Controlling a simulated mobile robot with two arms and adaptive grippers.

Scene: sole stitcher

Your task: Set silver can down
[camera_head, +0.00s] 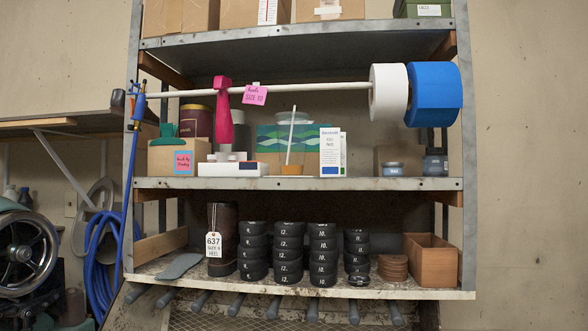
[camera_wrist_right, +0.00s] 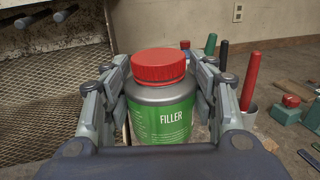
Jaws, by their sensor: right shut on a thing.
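The silver can (camera_wrist_right: 161,98) has a red lid, a grey shoulder and a green label reading FILLER. It is upright in the right wrist view, between the fingers of my right gripper (camera_wrist_right: 163,95). The gripper is shut on the can's sides. The can's lower end is hidden by the gripper's palm. The head view shows neither the can nor either gripper.
In the right wrist view, a wire mesh panel (camera_wrist_right: 50,85) is at left. At right are a red-handled tool (camera_wrist_right: 252,78) in a cup, green blocks (camera_wrist_right: 290,111) and other small items. The head view shows a metal shelf (camera_head: 300,184) with stacked black rings (camera_head: 289,252).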

